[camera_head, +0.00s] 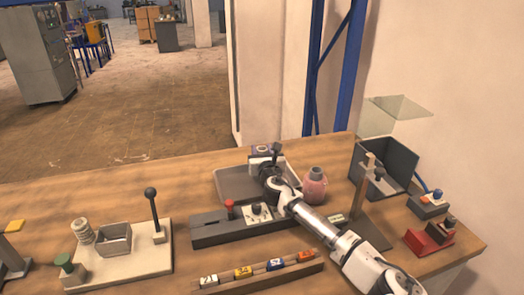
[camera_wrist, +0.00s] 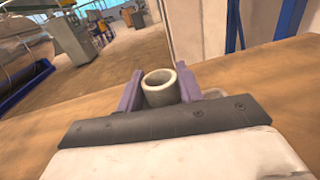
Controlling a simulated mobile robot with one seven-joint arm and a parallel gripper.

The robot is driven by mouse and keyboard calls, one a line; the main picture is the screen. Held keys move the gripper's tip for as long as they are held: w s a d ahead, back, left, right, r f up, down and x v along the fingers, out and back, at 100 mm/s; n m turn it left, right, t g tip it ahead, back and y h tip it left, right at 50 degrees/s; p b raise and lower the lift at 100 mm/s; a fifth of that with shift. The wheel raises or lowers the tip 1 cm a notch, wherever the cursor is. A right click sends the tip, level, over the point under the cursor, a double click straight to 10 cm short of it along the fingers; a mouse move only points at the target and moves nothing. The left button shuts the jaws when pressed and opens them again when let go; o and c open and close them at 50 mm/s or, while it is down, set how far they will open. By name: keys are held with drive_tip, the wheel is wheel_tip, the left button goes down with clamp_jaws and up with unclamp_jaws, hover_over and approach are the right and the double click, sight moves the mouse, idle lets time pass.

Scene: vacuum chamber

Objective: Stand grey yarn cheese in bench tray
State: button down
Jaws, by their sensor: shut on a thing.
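The grey yarn cheese (camera_wrist: 160,88), a short hollow cylinder with an open top, sits between the two purple fingers of my gripper (camera_wrist: 160,92) in the wrist view. The fingers are shut on its sides and it looks about upright. In the head view my gripper (camera_head: 262,150) is at the back of the bench, by the far right part of the grey bench tray (camera_head: 226,190). My wrist hides part of the tray, and I cannot make out the yarn cheese clearly there. How high it is above the tray or bench I cannot tell.
A pink bottle (camera_head: 314,186) stands close right of my wrist. A grey control box with a red knob (camera_head: 230,207) lies in front of the tray. A dark open bin (camera_head: 388,165) is at right. A white base with a black-knobbed lever (camera_head: 153,215) is at left.

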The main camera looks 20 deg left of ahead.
drive_tip(key=c, duration=0.9)
unclamp_jaws()
drive_tip(key=shift+s, duration=0.1)
drive_tip(key=b+v, duration=0.2)
drive_tip(key=v, duration=0.5)
drive_tip(key=shift+s+d, duration=0.1)
drive_tip(key=shift+s, duration=0.05)
